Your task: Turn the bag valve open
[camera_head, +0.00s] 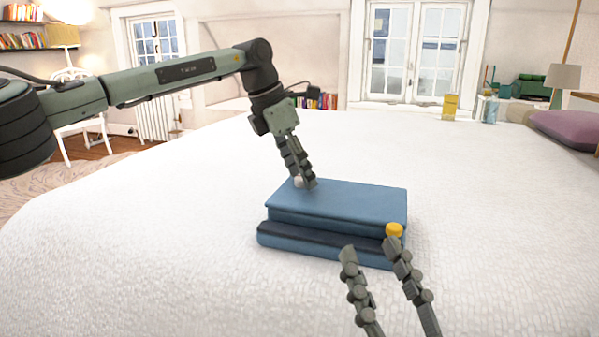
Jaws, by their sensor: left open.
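A blue bag (345,200) lies on the white bed, shaped like a flat upper block on a slightly wider base. A yellow knob-like valve (394,230) sits at its front right corner. A small whitish piece (298,181) shows at its back left corner. My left gripper (309,184) points down at that corner, its open fingers overlapping in this view; contact is unclear. My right gripper (370,244) is open and empty in front of the bag. Its right fingertip is just below the yellow valve and may touch it; its left fingertip is apart from it.
The white bed (150,250) is wide and clear around the bag. At its far edge are a yellow cup-like object (450,107), a clear glass (489,110) and a purple pillow (570,128). Windows, a radiator and shelves stand well behind.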

